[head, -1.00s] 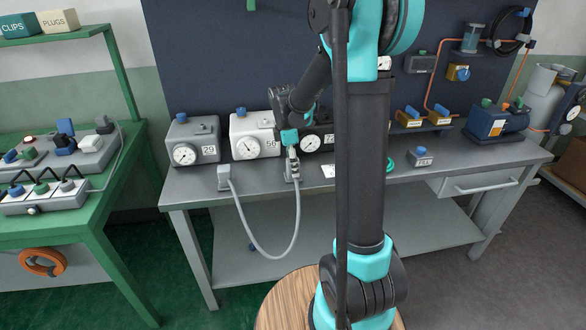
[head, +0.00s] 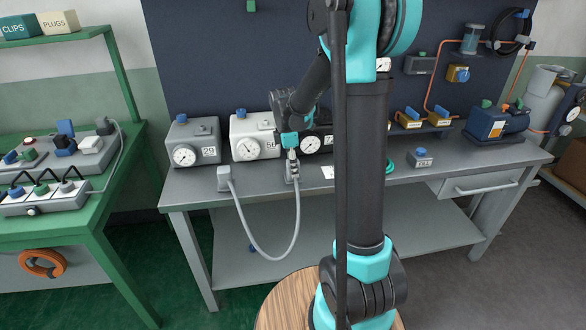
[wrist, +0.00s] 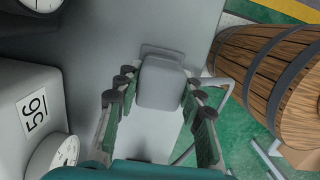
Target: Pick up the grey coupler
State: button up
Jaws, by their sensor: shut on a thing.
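The grey coupler (wrist: 162,82) is a rounded grey block seen from above in the wrist view, between the fingers of my gripper (wrist: 157,96). In the head view my gripper (head: 292,157) points down at the front of the bench and is shut on the coupler. The fingers largely hide the coupler there. A grey hose (head: 297,215) hangs in a loop from this spot to a grey block (head: 224,178) at the left on the bench. I cannot tell whether the coupler is clear of the bench top.
Gauge boxes stand behind: a grey one (head: 193,143) and a white one (head: 252,138), with a dark one beside my gripper. The grey bench (head: 190,192) has bare room at its front left. A wooden barrel-like thing (wrist: 268,70) shows in the wrist view. A green table (head: 110,232) is left.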

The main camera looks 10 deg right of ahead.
jog(key=shift+r, duration=0.1)
notch_tip(320, 180, up, 20)
dwell(0.5)
dwell(0.8)
